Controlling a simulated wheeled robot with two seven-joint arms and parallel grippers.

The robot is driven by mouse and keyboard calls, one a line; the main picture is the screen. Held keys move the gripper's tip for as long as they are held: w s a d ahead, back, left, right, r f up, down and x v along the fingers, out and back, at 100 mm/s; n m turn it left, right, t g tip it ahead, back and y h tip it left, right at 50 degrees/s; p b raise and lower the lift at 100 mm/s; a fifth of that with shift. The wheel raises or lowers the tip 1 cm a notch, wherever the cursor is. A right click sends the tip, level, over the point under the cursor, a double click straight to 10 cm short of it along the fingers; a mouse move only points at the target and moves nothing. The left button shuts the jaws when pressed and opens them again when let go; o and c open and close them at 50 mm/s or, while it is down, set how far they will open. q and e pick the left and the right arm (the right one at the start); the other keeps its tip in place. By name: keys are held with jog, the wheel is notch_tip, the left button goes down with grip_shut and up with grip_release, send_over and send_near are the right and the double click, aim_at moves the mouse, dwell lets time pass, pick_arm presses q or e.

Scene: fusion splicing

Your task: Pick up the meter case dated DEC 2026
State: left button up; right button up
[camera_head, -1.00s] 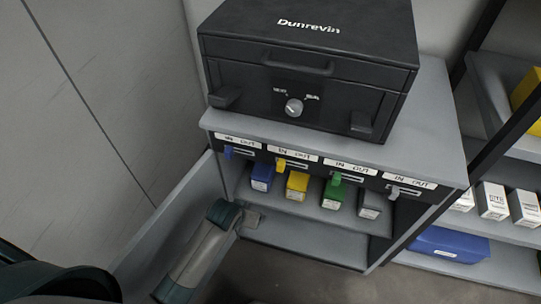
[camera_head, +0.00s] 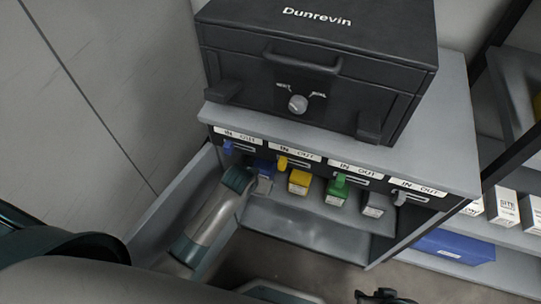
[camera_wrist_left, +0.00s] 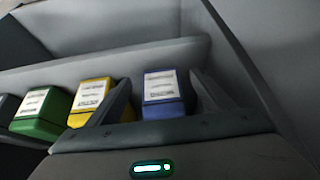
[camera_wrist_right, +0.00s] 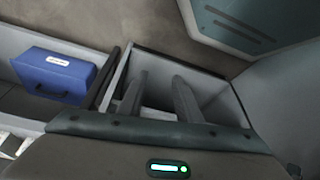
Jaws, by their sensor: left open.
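Four small cases stand in a row on the shelf under the black Dunrevin box: blue (camera_head: 264,167), yellow (camera_head: 299,182), green (camera_head: 336,191) and grey (camera_head: 373,204). Their white labels are too small or blurred to read a date. My left gripper (camera_wrist_left: 160,78) is open at the blue case (camera_wrist_left: 163,98), which shows between its fingers in the left wrist view. I cannot tell whether they touch it. The yellow (camera_wrist_left: 90,98) and green (camera_wrist_left: 42,112) cases stand to the left there. My right gripper (camera_wrist_right: 159,76) has its fingers apart, with no case visible between them.
The black Dunrevin box (camera_head: 320,62) sits on the grey cabinet. Coloured tabs sit in slots marked IN and OUT above the cases. A side shelf at right holds a blue box (camera_head: 455,246) and white boxes (camera_head: 503,207). A grey panel (camera_head: 160,215) flanks the left arm.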

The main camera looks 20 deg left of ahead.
aim_at(267, 162)
pick_arm(q)
jog(key=w+b, duration=0.1)
jog(key=w, duration=0.6)
jog(key=shift+d, duration=0.15)
jog(key=shift+w, duration=0.15)
pick_arm(e)
jog(key=shift+w+a+t, duration=0.3)
jog(key=shift+w+a, duration=0.1)
jog(key=shift+a, duration=0.25)
jog(key=shift+s+f, duration=0.1)
pick_arm(q)
jog(key=shift+w, duration=1.75)
jog(key=shift+b+x, duration=0.6)
jog(key=shift+x, duration=0.45)
jog(key=shift+w+d+f, duration=0.1)
jog(key=shift+w+f, duration=0.15)
jog(key=shift+f, duration=0.1)
pick_arm(e)
jog(key=shift+w+a+r+t+y, duration=0.2)
jog(key=shift+w+a+t+y, duration=0.4)
jog(key=shift+w+a, duration=0.35)
jog(key=shift+s+f, duration=0.1)
jog(key=shift+s, duration=0.15)
